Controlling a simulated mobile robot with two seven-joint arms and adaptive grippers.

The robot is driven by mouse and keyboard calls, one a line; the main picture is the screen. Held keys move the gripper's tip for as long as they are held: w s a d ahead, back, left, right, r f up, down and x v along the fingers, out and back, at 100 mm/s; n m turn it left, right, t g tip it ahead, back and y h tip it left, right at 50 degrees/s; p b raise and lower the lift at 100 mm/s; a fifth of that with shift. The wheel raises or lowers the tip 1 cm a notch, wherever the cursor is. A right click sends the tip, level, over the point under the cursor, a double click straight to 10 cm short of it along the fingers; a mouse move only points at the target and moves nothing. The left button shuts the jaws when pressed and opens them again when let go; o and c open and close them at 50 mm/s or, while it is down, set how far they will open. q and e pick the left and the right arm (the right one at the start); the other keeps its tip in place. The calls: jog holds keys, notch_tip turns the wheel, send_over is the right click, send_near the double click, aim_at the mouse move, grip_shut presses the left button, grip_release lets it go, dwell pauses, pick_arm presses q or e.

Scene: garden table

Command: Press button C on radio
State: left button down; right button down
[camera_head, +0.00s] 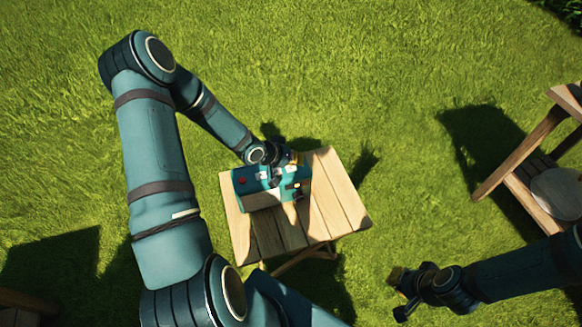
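A teal radio (252,181) with a pale front stands on a small wooden table. Its top has a red part at the left and several small pale and dark parts. I cannot make out which one is button C. My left gripper (291,172) is over the right part of the radio, pointing down, and hides some of its top. I cannot tell whether it touches the radio or whether its fingers are open. My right gripper (398,294) is low on the right, away from the table, with its two fingers spread apart and nothing between them.
The slatted wooden table (335,200) has bare boards to the right of and in front of the radio. A wooden chair or bench (525,145) with a pale round item (558,193) stands at the right edge. Open grass surrounds the table.

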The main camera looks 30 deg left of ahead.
aim_at(295, 168)
pick_arm(q)
jog(key=shift+f, duration=0.15)
dwell(0.3)
jog(key=shift+f, duration=0.3)
jog(key=shift+f+b, duration=0.35)
dwell(0.5)
dwell(0.4)
jog(key=shift+r+p, duration=0.8)
jog(key=shift+r, duration=0.1)
notch_tip(295, 168, up, 5)
jog(key=p, duration=0.4)
jog(key=shift+p, duration=0.35)
